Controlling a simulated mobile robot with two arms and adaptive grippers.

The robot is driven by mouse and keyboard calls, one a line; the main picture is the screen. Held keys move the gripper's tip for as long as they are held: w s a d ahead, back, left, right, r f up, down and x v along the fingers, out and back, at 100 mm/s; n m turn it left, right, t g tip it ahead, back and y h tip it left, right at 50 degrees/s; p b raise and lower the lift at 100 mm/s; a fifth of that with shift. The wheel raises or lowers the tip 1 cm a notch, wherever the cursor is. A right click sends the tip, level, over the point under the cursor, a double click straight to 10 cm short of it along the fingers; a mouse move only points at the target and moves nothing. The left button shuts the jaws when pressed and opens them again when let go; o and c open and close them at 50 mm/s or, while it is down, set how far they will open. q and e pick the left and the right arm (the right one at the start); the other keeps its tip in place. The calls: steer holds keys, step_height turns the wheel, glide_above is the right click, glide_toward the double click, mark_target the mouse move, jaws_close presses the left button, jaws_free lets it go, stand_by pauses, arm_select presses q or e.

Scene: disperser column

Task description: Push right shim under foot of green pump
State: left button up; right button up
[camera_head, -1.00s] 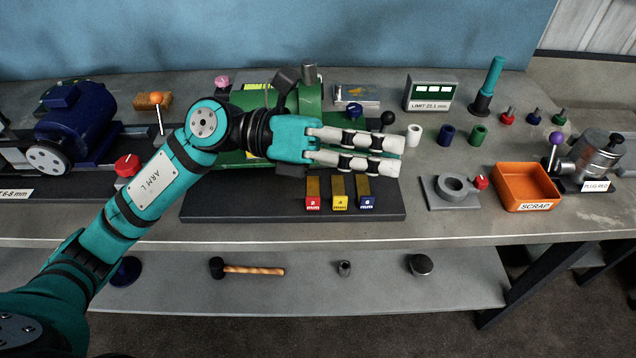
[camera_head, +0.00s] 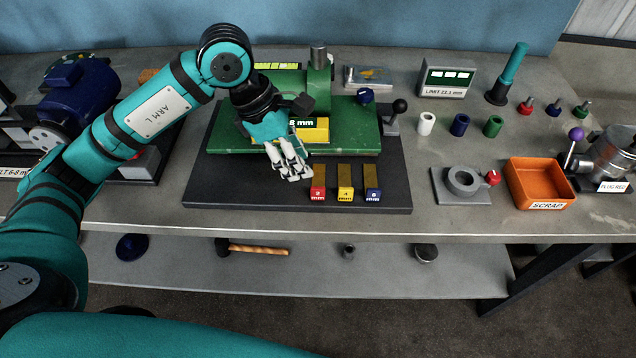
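The green pump (camera_head: 350,135) stands on a dark base plate (camera_head: 240,192). A yellow block with an "8 mm" sign (camera_head: 311,133) shows at its front. Three brass shims lie in a row on the plate before the pump: one with a red end (camera_head: 318,184), one with a yellow end (camera_head: 345,184), and the right shim with a blue end (camera_head: 373,184). My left gripper (camera_head: 291,173) points down at the pump's front edge, just left of the red-ended shim. Its fingers look close together, but whether they are shut is unclear. My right gripper is not in view.
Right of the plate are a grey ring fixture (camera_head: 462,182) with a red knob and an orange scrap bin (camera_head: 540,182). A black-knobbed lever (camera_head: 398,107) rises by the pump's right end. The plate right of the blue-ended shim is clear.

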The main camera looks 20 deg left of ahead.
mark_target(317, 187)
arm_select(q)
steer(key=p+x, duration=0.1)
steer(key=x, duration=0.8)
steer(key=shift+d+f, duration=0.2)
steer(key=shift+c, duration=0.4)
jaws_close()
